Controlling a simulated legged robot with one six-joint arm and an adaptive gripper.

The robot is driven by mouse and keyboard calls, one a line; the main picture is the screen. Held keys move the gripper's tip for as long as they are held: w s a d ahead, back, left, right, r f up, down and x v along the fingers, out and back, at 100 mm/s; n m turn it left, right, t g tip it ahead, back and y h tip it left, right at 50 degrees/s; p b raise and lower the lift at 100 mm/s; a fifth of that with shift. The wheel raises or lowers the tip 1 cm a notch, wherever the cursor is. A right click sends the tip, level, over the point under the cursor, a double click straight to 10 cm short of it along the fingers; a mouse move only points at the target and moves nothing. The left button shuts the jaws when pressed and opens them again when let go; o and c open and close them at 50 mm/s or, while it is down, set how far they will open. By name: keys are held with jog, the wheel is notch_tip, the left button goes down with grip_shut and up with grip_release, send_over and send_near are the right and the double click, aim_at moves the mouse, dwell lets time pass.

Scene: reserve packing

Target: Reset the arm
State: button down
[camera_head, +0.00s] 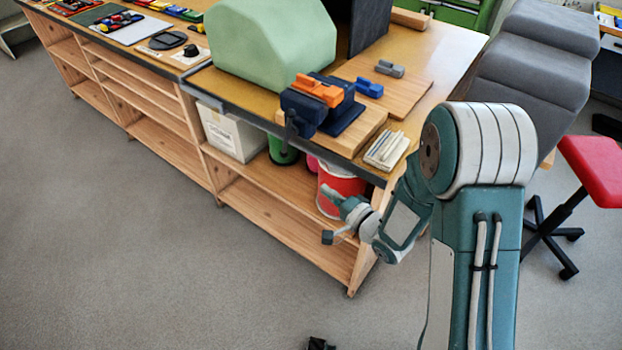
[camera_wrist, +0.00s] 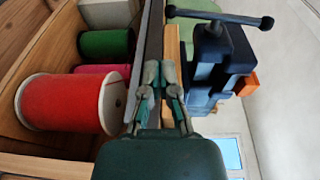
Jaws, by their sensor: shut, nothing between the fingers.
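My gripper (camera_head: 331,216) hangs at the end of my teal and white arm, in front of the workbench's near edge. In the head view it is beside the open shelf, below the bench top, and looks apart from the bench. In the wrist view my gripper (camera_wrist: 166,93) shows its two fingers close together at the centre, with nothing held. The bench edge (camera_wrist: 153,40) runs behind the fingertips. The exact gap between fingers and edge cannot be told.
The workbench (camera_head: 440,75) carries a dark blue vise (camera_head: 305,112) with an orange block (camera_head: 318,90), and a green foam shape (camera_head: 270,40). A red spool (camera_head: 340,187) and a white box (camera_head: 230,133) stand on the shelf. A red stool (camera_head: 590,165) is at right. Floor at left is clear.

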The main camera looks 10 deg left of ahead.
jog(key=d+r+n+t+h, duration=0.2)
jog(key=d+r+n+h, duration=0.2)
jog(key=d+r+h, duration=1.1)
jog(key=s+d+r+n+g, duration=0.1)
jog(key=s+d+g, duration=0.1)
jog(key=s, duration=0.5)
jog(key=s+d+r+n+g, duration=0.1)
jog(key=s+d+r+g, duration=0.1)
jog(key=s+d, duration=0.2)
jog(key=s+d+r+g, duration=0.1)
jog(key=s+d+g, duration=0.1)
jog(key=s, duration=0.8)
jog(key=shift+s+d+r+n+y, duration=0.2)
jog(key=shift+d+r+n+y, duration=0.1)
jog(key=shift+d+r+n, duration=0.15)
